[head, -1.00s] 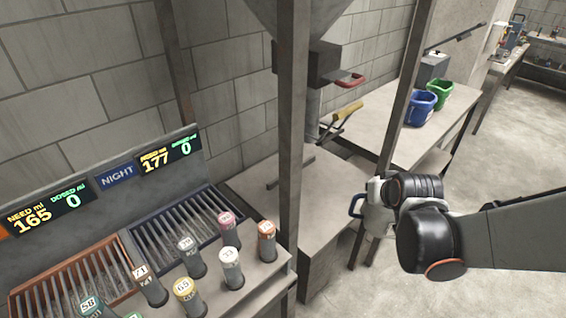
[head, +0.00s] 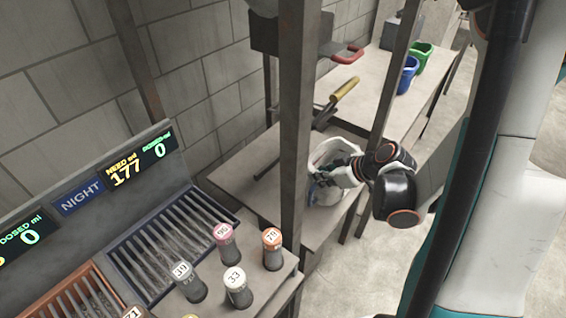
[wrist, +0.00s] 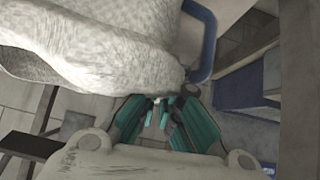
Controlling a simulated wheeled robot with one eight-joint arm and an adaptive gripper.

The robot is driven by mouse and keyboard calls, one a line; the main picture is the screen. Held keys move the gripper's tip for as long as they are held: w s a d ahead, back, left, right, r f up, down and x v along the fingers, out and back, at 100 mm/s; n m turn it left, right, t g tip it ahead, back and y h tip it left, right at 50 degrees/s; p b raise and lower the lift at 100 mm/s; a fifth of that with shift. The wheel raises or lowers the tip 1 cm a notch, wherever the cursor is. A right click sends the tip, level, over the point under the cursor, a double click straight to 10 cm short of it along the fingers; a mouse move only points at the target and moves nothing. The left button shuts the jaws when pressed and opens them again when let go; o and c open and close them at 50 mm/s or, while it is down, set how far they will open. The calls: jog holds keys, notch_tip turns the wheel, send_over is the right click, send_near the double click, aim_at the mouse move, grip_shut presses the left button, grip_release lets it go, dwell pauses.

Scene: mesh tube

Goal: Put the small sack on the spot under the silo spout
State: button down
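The small sack (head: 345,147) is pale and shows at the right part of the low table (head: 243,183) beneath the silo. In the wrist view the sack (wrist: 90,45) fills the upper left, with a blue loop (wrist: 207,45) beside it. My gripper (head: 325,181) is against the sack, its teal fingers (wrist: 162,116) close together at the sack's lower edge; it appears shut on it. The exact grip is partly hidden. The silo spout (head: 277,32) is above and left of the sack. I cannot tell whether the sack touches the tabletop.
A steel post (head: 294,120) stands in front of the table, and another (head: 392,90) behind the sack. A yellow-handled lever (head: 343,92) lies near the sack. Numbered cylinders (head: 236,287) stand at front. Blue (head: 406,75) and green (head: 422,57) buckets sit on the rear bench.

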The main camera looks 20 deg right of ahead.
jog(key=w+a+f+b, duration=0.1)
jog(key=w+a, duration=0.3)
jog(key=w, duration=0.2)
jog(key=w+a+f+b, duration=0.2)
jog(key=w+a, duration=0.2)
jog(key=w, duration=0.3)
jog(key=shift+w+a+f+b, duration=0.25)
jog(key=shift+b, duration=0.05)
jog(key=c, duration=2.2)
grip_release()
jog(key=shift+f, duration=0.1)
jog(key=shift+c, duration=0.2)
jog(key=o, duration=0.4)
jog(key=shift+o, duration=0.2)
jog(key=p+v, duration=0.3)
jog(key=v, duration=0.9)
jog(key=shift+p, duration=0.3)
